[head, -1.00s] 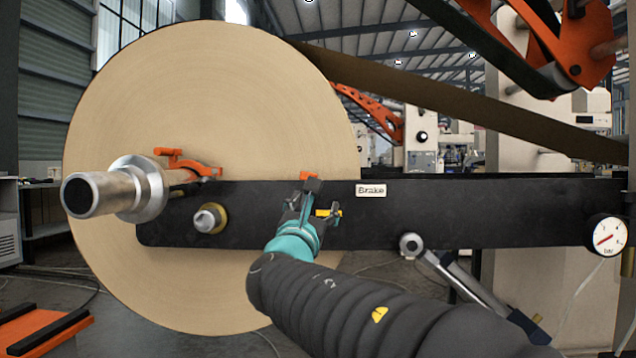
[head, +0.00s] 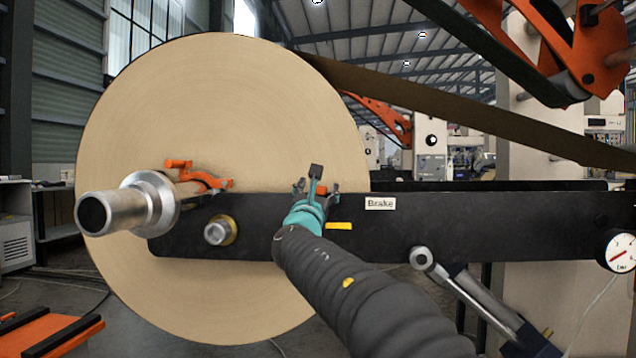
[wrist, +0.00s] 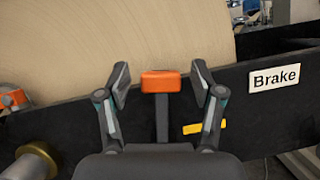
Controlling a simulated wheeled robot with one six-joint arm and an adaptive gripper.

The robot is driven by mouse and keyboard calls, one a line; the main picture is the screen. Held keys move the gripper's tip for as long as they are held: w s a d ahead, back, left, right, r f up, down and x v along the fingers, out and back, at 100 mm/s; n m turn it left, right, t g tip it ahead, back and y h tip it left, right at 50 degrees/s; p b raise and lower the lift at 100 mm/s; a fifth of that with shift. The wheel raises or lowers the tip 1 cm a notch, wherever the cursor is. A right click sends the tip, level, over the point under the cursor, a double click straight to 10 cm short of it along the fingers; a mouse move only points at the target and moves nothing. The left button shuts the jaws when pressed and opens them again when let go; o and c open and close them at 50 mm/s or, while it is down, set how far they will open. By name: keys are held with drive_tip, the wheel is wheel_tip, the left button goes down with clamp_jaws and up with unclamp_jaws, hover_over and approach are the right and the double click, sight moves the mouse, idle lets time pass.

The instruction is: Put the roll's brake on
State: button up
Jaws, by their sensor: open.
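The brake lever has an orange handle (wrist: 161,82) on a dark stem (wrist: 162,118), upright in front of the black beam in the wrist view. In the head view only a bit of the orange handle (head: 321,190) shows behind my fingers. My gripper (head: 317,183) is open at the beam's top edge. In the wrist view its fingers (wrist: 161,77) stand on either side of the handle, with a gap on both sides. A "Brake" label (head: 380,203) and a yellow mark (head: 338,226) sit on the beam to the right of the lever.
The big kraft roll (head: 215,120) stands behind the black beam (head: 470,222). Its metal shaft end (head: 110,212) with an orange clamp (head: 200,178) juts out at left. A cylinder (head: 480,305) and a gauge (head: 618,251) are at right.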

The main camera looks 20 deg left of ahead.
drive_tip(key=shift+w+r, duration=0.25)
drive_tip(key=shift+w, duration=0.35)
clamp_jaws()
